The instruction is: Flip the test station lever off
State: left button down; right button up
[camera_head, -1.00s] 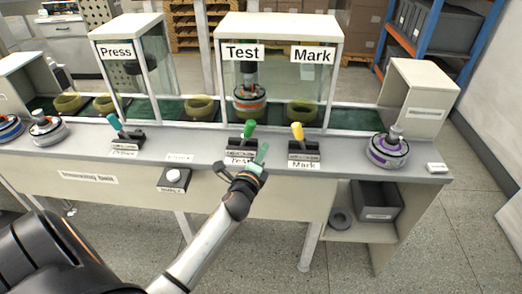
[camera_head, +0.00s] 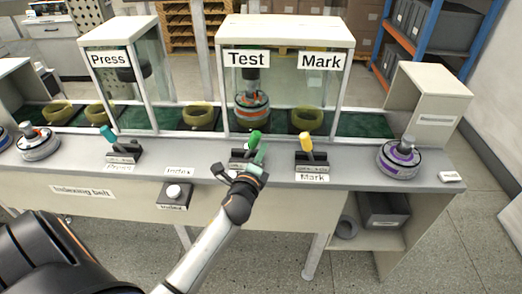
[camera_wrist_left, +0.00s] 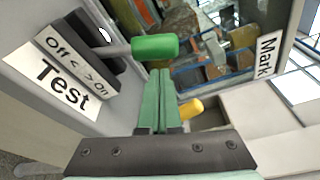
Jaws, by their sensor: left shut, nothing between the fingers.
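The Test lever (camera_head: 254,139) has a green handle on a dark base on the counter and leans to the right in the head view. In the left wrist view its green handle (camera_wrist_left: 155,46) shows just above and left of the fingertips, beside the Off/On plate (camera_wrist_left: 75,62). My left gripper (camera_head: 262,154) has green fingers, which are shut and empty. It sits just right of and in front of the lever, very close; I cannot tell whether it touches. The fingers also show in the left wrist view (camera_wrist_left: 158,75). My right gripper is not in view.
The yellow Mark lever (camera_head: 306,142) stands to the right and the teal Press lever (camera_head: 107,134) to the left. An orange-ringed hub motor (camera_head: 251,105) is behind glass under the Test sign. A purple-ringed motor (camera_head: 398,160) sits at the counter's right. A button box (camera_head: 174,195) is in front.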

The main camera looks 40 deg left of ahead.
pick_arm(q)
jog(key=shift+a, duration=0.2)
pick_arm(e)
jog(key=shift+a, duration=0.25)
pick_arm(q)
jog(key=shift+s+a+r+n, duration=0.25)
jog(key=shift+a+r+n, duration=0.1)
jog(key=shift+n, duration=0.25)
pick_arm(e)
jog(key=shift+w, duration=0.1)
pick_arm(q)
jog(key=shift+s+a+r+n+t+b, duration=0.1)
jog(key=shift+s+a+n+t+b, duration=0.15)
jog(key=shift+n, duration=0.2)
jog(key=shift+s+a+r+n+t+b, duration=0.1)
jog(key=shift+a+n, duration=0.2)
jog(key=shift+n, duration=0.15)
jog(key=shift+s+a+r+n+t+y+b, duration=0.1)
jog(key=shift+s+a+n+t+b, duration=0.15)
jog(key=shift+a+n, duration=0.5)
jog(key=shift+s+a+n+t+y+b, duration=0.1)
jog(key=shift+s+a+n+b, duration=0.2)
jog(key=shift+n, duration=0.75)
jog(key=shift+s+a+r+n+t+y+b, duration=0.15)
jog(key=shift+s+a+n, duration=0.3)
jog(key=shift+n, duration=0.45)
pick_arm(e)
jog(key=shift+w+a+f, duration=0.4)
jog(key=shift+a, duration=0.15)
